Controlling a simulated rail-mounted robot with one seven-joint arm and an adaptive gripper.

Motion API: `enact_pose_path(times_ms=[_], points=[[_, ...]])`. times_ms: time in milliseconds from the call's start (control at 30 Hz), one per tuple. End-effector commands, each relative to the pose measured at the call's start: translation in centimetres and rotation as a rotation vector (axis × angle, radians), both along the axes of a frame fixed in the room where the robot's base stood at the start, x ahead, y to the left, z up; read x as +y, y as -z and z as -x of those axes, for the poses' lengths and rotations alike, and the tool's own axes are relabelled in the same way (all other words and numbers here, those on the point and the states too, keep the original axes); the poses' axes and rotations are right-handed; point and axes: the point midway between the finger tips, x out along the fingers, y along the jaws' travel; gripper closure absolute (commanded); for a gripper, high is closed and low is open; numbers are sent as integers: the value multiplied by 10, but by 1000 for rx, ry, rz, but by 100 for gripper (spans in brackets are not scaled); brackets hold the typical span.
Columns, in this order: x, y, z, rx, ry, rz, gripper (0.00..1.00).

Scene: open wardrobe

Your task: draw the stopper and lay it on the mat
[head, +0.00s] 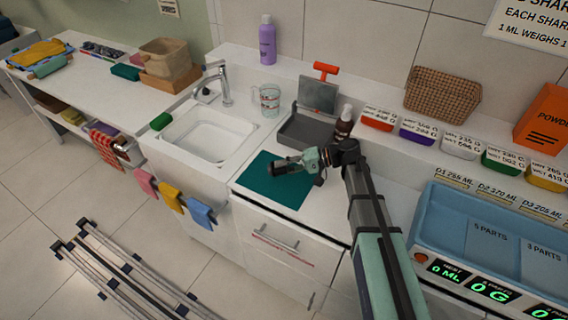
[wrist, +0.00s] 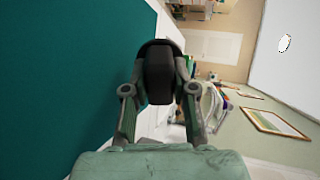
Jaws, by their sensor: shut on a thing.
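My gripper (head: 280,167) is over the teal mat (head: 262,186) on the counter, low and lying nearly level. In the wrist view my gripper (wrist: 160,85) is shut on a dark, rounded stopper (wrist: 160,72), held between the two fingers. The mat (wrist: 60,70) fills the left of the wrist view, beside the stopper. I cannot tell whether the stopper touches the mat. The white sink (head: 212,135) is left of the mat, and its basin looks empty.
A glass jug (head: 268,98) stands behind the sink near the tap (head: 224,85). A grey tray (head: 305,132) and a brown pump bottle (head: 344,122) stand behind the mat. Labelled bins line the back ledge. A blue tray scale (head: 480,235) is at the right.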

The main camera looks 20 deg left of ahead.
Motion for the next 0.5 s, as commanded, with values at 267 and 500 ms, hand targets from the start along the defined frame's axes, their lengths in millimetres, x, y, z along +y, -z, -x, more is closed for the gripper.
enact_pose_path(times_ms=[267,500], points=[[0,9,0,1,0,0,100],[0,9,0,1,0,0,64]])
